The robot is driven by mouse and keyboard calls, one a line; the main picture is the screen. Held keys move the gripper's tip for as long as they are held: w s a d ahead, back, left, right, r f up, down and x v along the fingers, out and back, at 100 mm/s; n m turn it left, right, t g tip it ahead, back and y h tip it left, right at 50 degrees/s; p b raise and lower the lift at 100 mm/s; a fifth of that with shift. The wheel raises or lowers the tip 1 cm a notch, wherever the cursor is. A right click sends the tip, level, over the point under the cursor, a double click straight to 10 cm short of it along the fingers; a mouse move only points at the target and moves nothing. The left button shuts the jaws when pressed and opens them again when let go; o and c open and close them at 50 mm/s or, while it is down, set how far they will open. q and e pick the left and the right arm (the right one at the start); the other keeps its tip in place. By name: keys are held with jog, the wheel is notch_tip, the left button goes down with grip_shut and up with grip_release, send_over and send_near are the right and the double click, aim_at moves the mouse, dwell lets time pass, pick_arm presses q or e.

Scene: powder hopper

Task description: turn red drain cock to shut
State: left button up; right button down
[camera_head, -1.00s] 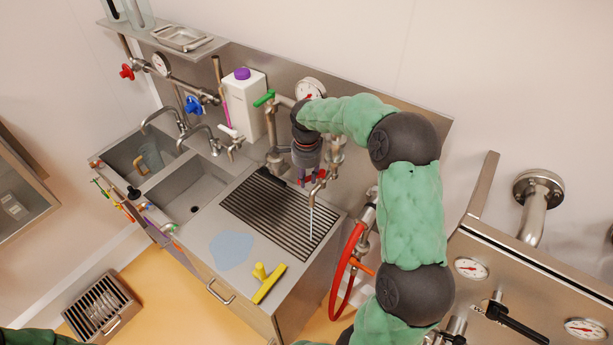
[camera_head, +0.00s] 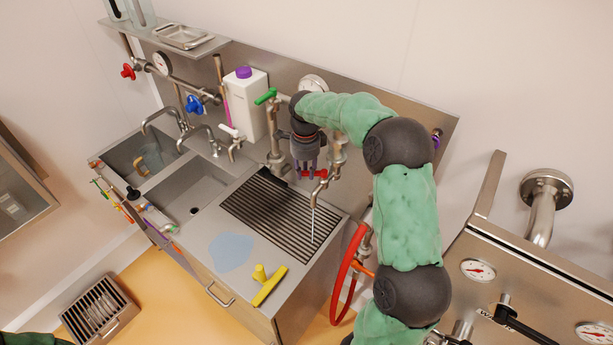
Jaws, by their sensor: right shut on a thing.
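The red drain cock (camera_head: 318,174) sits on the pipework above the right end of the ribbed drainboard. Its red handle shows beside and just below my right gripper's fingers. A thin stream runs from the spout (camera_head: 314,200) below it down to the drainboard (camera_head: 275,215). My right gripper (camera_head: 306,172) points down at the cock, its fingers shut on the red handle; the fingers hide part of it. Of my left arm only a green piece shows at the bottom left corner; its gripper is out of view.
A green-handled valve (camera_head: 266,97) and a white jug (camera_head: 245,103) with a purple cap stand left of my right gripper. A red hose (camera_head: 349,268) hangs right of the counter. A yellow squeegee (camera_head: 268,285) and a blue cloth (camera_head: 231,251) lie on the counter's front.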

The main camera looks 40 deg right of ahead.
jog(key=shift+w+d+m+b, duration=0.2)
jog(key=shift+w+d+m, duration=0.2)
jog(key=shift+m, duration=0.75)
jog(key=shift+w+d+m+b, duration=0.3)
jog(key=shift+d+m, duration=0.2)
jog(key=shift+m, duration=0.6)
jog(key=shift+w+d+m+b, duration=0.15)
jog(key=shift+w+d+m, duration=0.3)
jog(key=shift+m, duration=0.7)
jog(key=c, duration=1)
grip_release()
